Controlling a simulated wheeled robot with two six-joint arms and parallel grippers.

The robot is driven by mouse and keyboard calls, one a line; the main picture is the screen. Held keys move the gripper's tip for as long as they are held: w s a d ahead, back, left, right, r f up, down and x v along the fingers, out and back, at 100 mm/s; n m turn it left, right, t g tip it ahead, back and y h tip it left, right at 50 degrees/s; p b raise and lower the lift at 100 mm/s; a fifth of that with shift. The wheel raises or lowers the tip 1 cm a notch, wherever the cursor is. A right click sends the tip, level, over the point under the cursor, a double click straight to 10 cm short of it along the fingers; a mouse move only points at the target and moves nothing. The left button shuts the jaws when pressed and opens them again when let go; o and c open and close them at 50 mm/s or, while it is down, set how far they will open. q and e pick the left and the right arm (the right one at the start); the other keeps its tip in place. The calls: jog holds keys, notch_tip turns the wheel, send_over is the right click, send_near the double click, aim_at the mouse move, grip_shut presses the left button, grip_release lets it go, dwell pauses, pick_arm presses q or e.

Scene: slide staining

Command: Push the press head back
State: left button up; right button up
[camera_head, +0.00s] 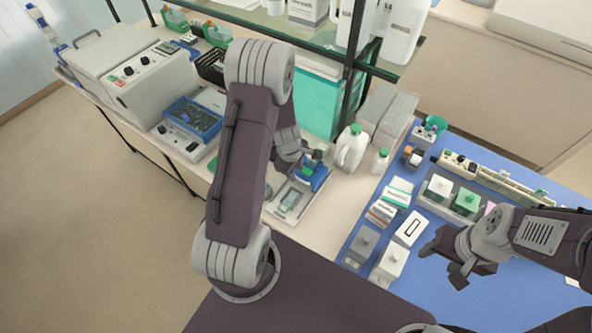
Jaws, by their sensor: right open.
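A small device with a blue upper part (314,177) and a pale base (289,201) stands on the light bench, left of the blue mat. The blue part looks like the press head, but it is too small to be sure. My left gripper (312,158) is right at the blue part, at its upper left side. I cannot tell whether they touch. My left arm hides part of the device and much of the gripper, and the jaws are too small to read. My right gripper (446,266) is open and empty above the blue mat.
The blue mat (440,294) holds pale boxes, a staining rack (500,184) and several small items. A white jug (351,148) and a small bottle (380,160) stand behind the device. A shelf post (353,70) rises behind them. Lab machines (135,75) line the left bench.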

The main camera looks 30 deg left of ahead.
pick_arm(q)
notch_tip(320, 180, up, 7)
jog(key=s+p, duration=0.1)
jog(key=p, duration=0.1)
jog(key=shift+p, duration=0.3)
pick_arm(e)
notch_tip(320, 180, up, 4)
jog(key=shift+f, duration=0.1)
